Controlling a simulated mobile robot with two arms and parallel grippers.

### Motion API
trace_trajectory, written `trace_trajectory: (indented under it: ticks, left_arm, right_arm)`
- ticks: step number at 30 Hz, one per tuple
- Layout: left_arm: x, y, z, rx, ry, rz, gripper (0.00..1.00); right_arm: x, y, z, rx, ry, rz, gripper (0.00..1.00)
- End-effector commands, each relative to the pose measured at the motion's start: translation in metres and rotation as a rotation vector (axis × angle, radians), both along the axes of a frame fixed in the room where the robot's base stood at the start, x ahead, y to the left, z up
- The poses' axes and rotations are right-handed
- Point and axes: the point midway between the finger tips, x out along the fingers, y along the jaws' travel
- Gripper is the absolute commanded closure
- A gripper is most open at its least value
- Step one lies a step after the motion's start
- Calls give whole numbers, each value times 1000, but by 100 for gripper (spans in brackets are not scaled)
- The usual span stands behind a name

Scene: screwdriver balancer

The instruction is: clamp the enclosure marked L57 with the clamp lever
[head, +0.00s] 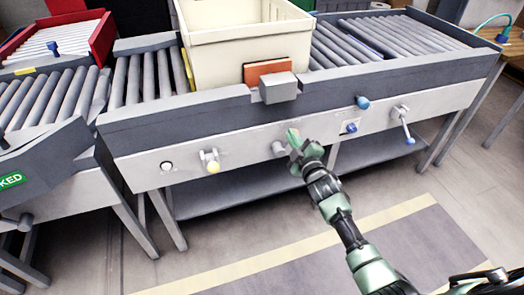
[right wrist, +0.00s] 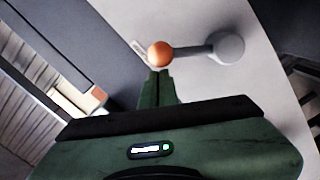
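A lever with an orange ball and a grey arm and hub shows in the right wrist view (right wrist: 160,54). It is on the light front panel (head: 245,152). My right gripper (head: 293,137) is in front of this panel in the head view, beside a round grey hub (head: 279,148). Its green fingers (right wrist: 155,88) look closed together, with the orange ball just beyond their tips; contact cannot be told. A cream bin (head: 245,50) with an orange plate (head: 266,71) stands on the conveyor. I read no L57 mark. My left gripper is not seen.
A grey block (head: 278,88) sits on the conveyor's front rail. The floor before it is open.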

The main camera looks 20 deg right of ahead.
Motion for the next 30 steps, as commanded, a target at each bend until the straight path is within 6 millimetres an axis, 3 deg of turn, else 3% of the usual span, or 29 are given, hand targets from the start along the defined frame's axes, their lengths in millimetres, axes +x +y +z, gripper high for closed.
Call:
trace_trajectory:
  ticks: [17, 20, 30]
  left_arm:
    - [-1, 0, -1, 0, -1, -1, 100]
    - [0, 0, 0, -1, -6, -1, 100]
    - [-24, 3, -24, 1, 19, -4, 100]
  right_arm:
    - [-2, -5, -2, -3, 6, -7, 100]
    - [-10, -5, -2, -3, 6, -7, 100]
    - [-65, -1, 1, -1, 3, -1, 100]
